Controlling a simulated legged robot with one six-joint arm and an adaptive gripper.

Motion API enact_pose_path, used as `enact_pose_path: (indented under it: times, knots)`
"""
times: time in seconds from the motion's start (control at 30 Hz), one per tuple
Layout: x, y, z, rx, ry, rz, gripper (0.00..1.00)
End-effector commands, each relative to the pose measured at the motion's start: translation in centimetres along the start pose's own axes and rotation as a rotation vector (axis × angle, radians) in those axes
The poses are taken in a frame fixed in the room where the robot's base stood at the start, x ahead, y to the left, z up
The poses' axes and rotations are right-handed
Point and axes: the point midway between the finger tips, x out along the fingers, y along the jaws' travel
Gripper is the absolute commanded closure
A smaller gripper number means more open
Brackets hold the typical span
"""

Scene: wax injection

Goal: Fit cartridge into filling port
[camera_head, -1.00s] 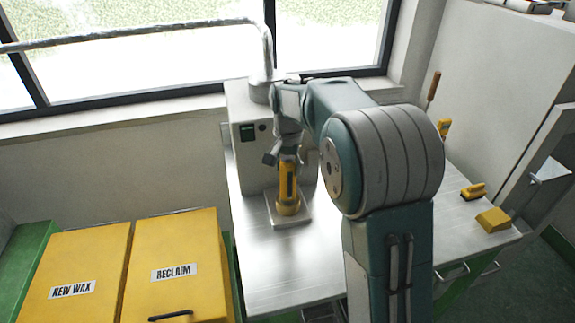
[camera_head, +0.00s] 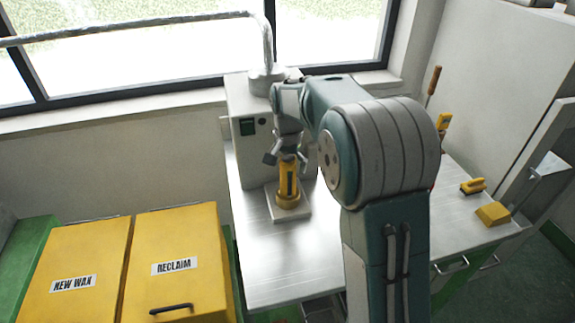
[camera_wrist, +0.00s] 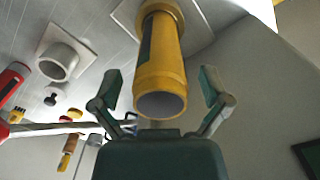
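The cartridge (camera_head: 287,176) is a yellow tube with a dark strip on its side. It stands upright, its lower end at a wider yellow collar (camera_head: 287,203) on a pale square plate (camera_head: 277,216). I cannot tell whether the collar is the filling port or part of the cartridge. In the wrist view the cartridge (camera_wrist: 158,60) points its open grey end toward my gripper (camera_wrist: 160,92). My gripper is open, with one finger on each side of that end and a visible gap to both. In the head view my gripper (camera_head: 286,158) is just above the cartridge.
A grey machine (camera_head: 243,105) stands behind the plate. The steel bench (camera_head: 285,265) is clear in front. A yellow block (camera_head: 493,215) and a yellow-handled tool (camera_head: 473,186) lie at right. A white ring holder (camera_wrist: 60,62) shows in the wrist view. Two yellow bins (camera_head: 175,240) stand left.

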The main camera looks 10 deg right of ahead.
Motion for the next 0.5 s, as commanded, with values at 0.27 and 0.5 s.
enact_pose_path:
  times: [0.27, 0.5]
  knots:
    - [0.0, 0.0, 0.0, 0.000, -0.001, 0.001, 0.00]
    - [-2.2, -0.1, -0.1, 0.000, 0.003, -0.002, 0.00]
